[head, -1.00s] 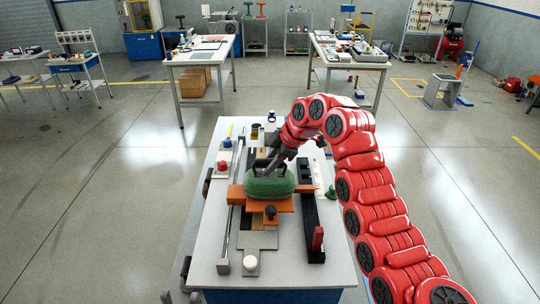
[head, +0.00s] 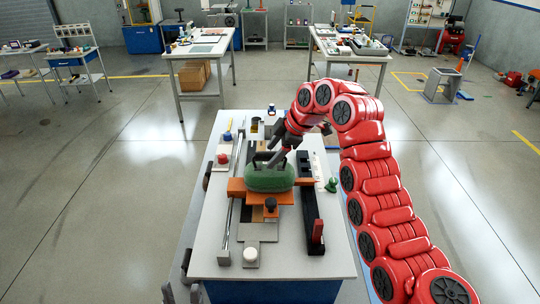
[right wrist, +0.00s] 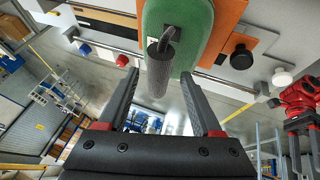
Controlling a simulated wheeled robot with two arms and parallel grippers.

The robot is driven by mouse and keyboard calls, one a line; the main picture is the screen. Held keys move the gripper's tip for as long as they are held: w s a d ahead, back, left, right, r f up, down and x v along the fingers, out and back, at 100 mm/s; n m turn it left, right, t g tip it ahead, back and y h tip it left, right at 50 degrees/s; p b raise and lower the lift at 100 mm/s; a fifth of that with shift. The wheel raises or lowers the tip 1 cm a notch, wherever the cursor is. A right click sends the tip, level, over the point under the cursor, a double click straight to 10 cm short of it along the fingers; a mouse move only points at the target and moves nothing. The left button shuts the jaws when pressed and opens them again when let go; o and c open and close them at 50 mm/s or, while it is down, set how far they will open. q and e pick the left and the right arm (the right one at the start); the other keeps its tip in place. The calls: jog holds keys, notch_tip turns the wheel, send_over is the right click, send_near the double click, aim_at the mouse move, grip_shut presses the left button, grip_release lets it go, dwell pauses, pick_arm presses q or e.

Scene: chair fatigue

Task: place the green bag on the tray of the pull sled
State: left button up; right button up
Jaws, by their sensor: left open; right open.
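The green bag (head: 268,179) rests on the orange tray (head: 236,187) of the pull sled on the near bench. Its dark handle stands up on top and shows in the right wrist view (right wrist: 158,72). My right gripper (head: 277,157) is just above the bag, open. In the right wrist view its two fingers (right wrist: 160,80) stand apart with the handle between them, and neither visibly presses on it. My left gripper appears at the right edge of the right wrist view (right wrist: 304,148), away from the bag, open and empty.
The bench holds a metal rail (head: 230,195), a black strip with a red block (head: 317,231), a white knob (head: 250,254), a red button (head: 222,158) and a green piece (head: 331,185). Other work tables stand further back, with open floor between.

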jog(key=p+v, duration=0.1)
jog(key=v, duration=0.9)
jog(key=shift+p, duration=0.3)
jog(key=shift+a+f, duration=0.1)
